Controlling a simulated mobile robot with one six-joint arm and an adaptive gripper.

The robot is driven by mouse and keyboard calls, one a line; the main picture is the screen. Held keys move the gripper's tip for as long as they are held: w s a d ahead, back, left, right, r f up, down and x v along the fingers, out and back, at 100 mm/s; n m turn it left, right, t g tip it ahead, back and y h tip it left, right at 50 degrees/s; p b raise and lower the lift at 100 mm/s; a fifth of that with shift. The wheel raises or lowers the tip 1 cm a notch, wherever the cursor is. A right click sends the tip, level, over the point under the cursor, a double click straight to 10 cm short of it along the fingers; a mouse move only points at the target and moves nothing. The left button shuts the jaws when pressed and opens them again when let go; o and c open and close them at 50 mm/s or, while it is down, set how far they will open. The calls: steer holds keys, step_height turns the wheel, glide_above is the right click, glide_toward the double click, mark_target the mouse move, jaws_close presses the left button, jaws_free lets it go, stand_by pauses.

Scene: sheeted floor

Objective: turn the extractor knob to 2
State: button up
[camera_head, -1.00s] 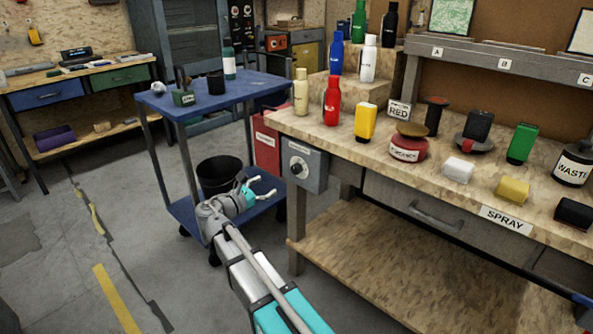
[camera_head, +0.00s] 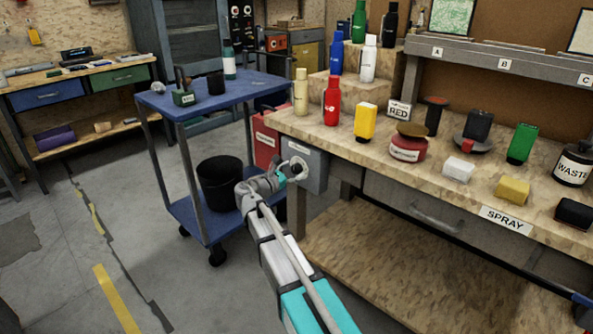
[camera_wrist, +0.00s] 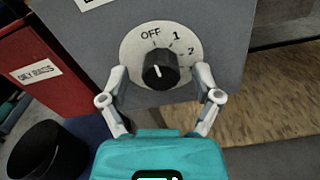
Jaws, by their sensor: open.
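The extractor knob (camera_wrist: 160,72) is black and round with a white mark, on a white dial plate (camera_wrist: 138,42) printed OFF, 1 and 2. The mark shows on the knob's face; which label it points to is hard to tell. The dial is on the front of a grey box (camera_head: 316,172) at the workbench's left end. My gripper (camera_wrist: 161,76) is open, with one finger left and one right of the knob and visible gaps to both. In the head view my gripper (camera_head: 291,170) partly covers the dial.
A blue cart (camera_head: 178,101) with a black bin (camera_head: 219,182) on its lower shelf stands left of the box. A red cabinet (camera_wrist: 36,72) is beside the box. The workbench (camera_head: 440,180) holds bottles and blocks. Open floor lies at the left.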

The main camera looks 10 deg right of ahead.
steer(key=shift+w+d, duration=0.1)
steer(key=shift+d, duration=0.1)
steer(key=shift+c, duration=0.2)
jaws_close()
steer(key=shift+d, duration=0.25)
steer(key=shift+a, duration=0.2)
